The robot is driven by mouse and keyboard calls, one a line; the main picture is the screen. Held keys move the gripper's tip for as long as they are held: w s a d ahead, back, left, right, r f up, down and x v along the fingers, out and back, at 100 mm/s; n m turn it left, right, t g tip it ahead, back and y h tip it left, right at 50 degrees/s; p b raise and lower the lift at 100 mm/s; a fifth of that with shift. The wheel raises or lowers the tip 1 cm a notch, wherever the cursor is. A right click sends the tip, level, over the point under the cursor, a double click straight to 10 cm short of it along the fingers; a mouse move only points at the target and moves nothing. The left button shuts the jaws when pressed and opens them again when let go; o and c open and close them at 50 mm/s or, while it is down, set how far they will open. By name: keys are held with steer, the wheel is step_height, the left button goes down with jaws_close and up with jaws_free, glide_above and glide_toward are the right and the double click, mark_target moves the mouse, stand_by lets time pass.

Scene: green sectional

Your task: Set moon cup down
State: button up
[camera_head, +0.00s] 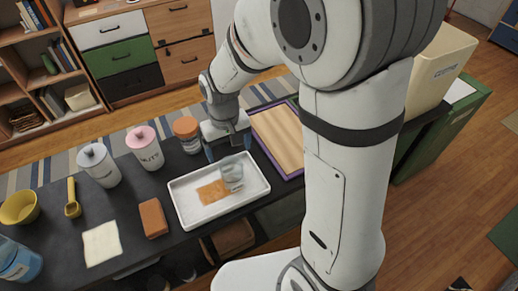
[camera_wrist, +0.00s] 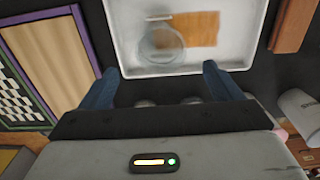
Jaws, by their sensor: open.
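A clear glass cup (camera_head: 232,173), the likely moon cup, stands in the white tray (camera_head: 205,213); no moon mark can be made out on it. It also shows in the wrist view (camera_wrist: 161,43), beside an orange-brown flat piece (camera_head: 212,192) lying on the tray floor. My gripper (camera_head: 229,147) is at the tray's far edge, just behind the cup. In the wrist view my gripper (camera_wrist: 160,76) has its two blue fingers wide apart with nothing between them. The cup is beyond the fingertips and apart from them.
A jar with an orange-brown lid (camera_head: 187,133) stands close left of my gripper. A purple-framed wooden board (camera_head: 278,135) lies to its right.

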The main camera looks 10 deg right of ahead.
steer(key=s+d+r+m+t, duration=0.2)
steer(key=s+d+r+m, duration=0.1)
steer(key=s+d+r, duration=0.8)
steer(key=shift+s+d+t, duration=0.3)
steer(key=shift+s+d, duration=0.4)
steer(key=shift+d, duration=0.15)
steer(key=shift+r, duration=0.1)
steer(key=shift+c, duration=0.2)
